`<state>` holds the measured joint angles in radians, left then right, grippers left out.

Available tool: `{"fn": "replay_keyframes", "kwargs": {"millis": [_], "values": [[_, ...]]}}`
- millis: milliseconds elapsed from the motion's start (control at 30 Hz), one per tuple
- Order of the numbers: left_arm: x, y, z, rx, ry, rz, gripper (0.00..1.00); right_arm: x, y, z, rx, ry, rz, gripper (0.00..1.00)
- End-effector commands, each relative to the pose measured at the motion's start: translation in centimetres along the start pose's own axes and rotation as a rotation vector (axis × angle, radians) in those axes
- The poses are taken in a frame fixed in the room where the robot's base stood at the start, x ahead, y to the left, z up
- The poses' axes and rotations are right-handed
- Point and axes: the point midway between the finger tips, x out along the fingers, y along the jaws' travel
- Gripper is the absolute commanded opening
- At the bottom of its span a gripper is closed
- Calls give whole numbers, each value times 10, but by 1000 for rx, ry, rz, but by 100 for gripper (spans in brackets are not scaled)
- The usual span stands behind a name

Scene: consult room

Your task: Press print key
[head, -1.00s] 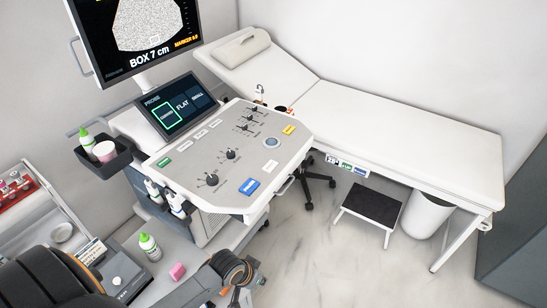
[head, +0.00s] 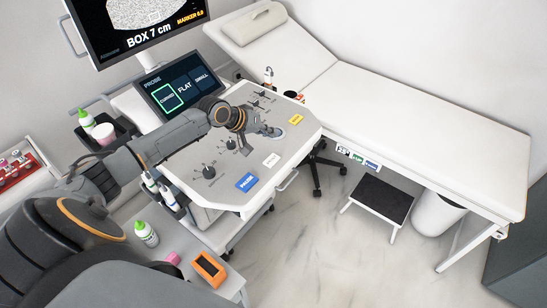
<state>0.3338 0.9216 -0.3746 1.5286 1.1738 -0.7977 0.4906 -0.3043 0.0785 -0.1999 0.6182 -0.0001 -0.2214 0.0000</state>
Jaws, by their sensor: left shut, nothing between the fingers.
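The ultrasound console's sloped key panel (head: 222,188) stands in the middle. On it are a blue key (head: 246,182), a white key (head: 271,160) and a yellow key (head: 296,120). Their lettering is too small to read surely, so I cannot tell which is the print key. My left arm reaches across the panel from the left. My left gripper (head: 269,131) is shut and empty over the right part of the panel, beside the trackball area, left of the yellow key. Whether it touches the panel I cannot tell. The arm hides the panel's upper left keys. My right gripper is not in view.
A probe touch screen (head: 183,86) and a monitor (head: 135,28) stand behind the panel. A side cart holds a green-capped bottle (head: 146,234) and an orange box (head: 208,268). A white couch (head: 415,130) and a step stool (head: 380,198) are to the right.

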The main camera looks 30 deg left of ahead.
Motion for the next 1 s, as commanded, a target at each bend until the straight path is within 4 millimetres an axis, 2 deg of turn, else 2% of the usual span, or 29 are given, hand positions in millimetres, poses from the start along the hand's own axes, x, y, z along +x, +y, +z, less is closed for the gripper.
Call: {"fn": "replay_keyframes", "kwargs": {"millis": [367,567,900,1000], "values": [[5,-3,4,2,-1,-1,0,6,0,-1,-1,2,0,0],[18,-13,14,3,-1,-1,0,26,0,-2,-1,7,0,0],[50,-36,37,3,-1,-2,0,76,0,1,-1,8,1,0],[55,-40,41,1,-2,-1,0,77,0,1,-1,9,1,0]]}}
